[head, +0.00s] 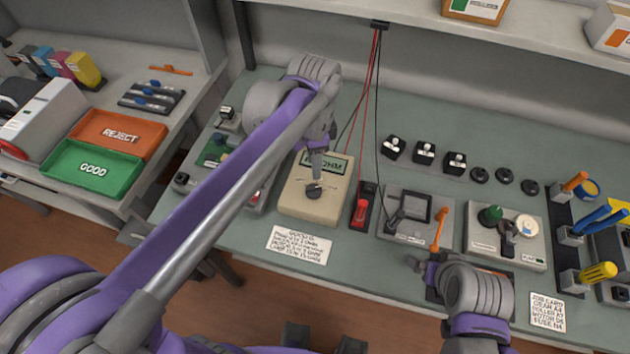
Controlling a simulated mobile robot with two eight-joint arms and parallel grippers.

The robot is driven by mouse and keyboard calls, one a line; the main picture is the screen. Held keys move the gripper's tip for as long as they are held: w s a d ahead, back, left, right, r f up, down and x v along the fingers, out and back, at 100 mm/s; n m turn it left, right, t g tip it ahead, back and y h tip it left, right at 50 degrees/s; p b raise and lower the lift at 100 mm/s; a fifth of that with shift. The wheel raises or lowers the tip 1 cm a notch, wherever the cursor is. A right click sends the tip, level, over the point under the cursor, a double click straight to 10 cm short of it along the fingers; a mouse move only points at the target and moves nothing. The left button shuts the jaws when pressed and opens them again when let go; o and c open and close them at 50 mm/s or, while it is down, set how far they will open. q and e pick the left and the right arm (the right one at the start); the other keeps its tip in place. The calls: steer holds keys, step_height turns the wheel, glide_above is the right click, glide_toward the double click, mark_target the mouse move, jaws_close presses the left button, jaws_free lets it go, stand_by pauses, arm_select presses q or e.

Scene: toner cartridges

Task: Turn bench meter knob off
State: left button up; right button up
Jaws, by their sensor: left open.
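The bench meter (327,205) is a beige box on the green bench mat, with a greenish display (337,166) at its top. Its dark round knob (314,191) sits on the front face. My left gripper (316,176) points down over the meter, with its fingertips right at the knob. It is open, and the fingers hide part of the display and the knob's upper side. I cannot tell whether they touch the knob. My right gripper (420,264) hangs at the bench's front edge, right of the meter; its finger gap is unclear.
A red test probe (361,211) in a black holder stands just right of the meter, with red and black leads above. A grey fixture (412,215) stands further right. A printed card (299,245) lies in front of the meter. Green and red trays are on the left table.

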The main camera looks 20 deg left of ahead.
mark_target(313, 188)
arm_select(q)
step_height(313, 188, down, 9)
steer(key=shift+a+r, duration=0.1)
stand_by(0.3)
jaws_close()
